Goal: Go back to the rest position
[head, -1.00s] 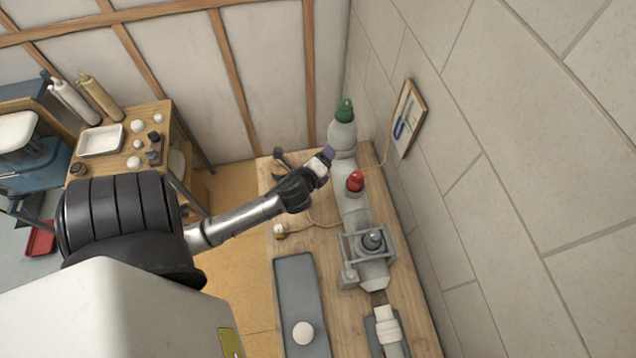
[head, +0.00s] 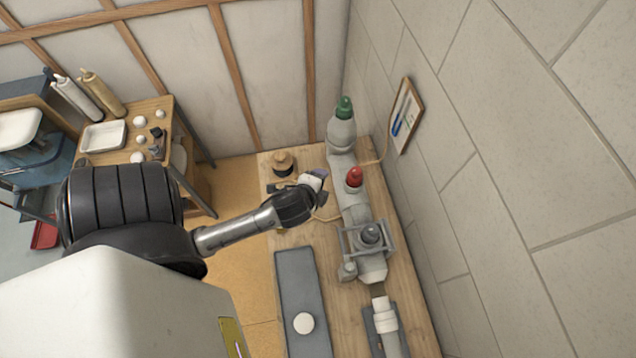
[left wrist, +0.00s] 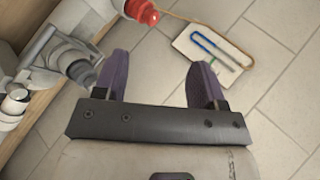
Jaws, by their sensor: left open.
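My left gripper (head: 318,178) reaches in from the left over the wooden bench, beside the grey pipe assembly (head: 353,205). In the left wrist view its two purple fingers (left wrist: 160,78) stand wide apart with nothing between them. The grey pipe run carries a green cap (head: 344,108) at its far end and a red cap (head: 354,177) nearer. My right gripper is in neither view.
A framed board (head: 406,115) hangs on the tiled wall at the right, with a cord running to it. A grey tray (head: 297,275) with a white disc lies on the bench. A brown round piece (head: 283,163) sits at the back left. A side table (head: 165,103) holds small parts.

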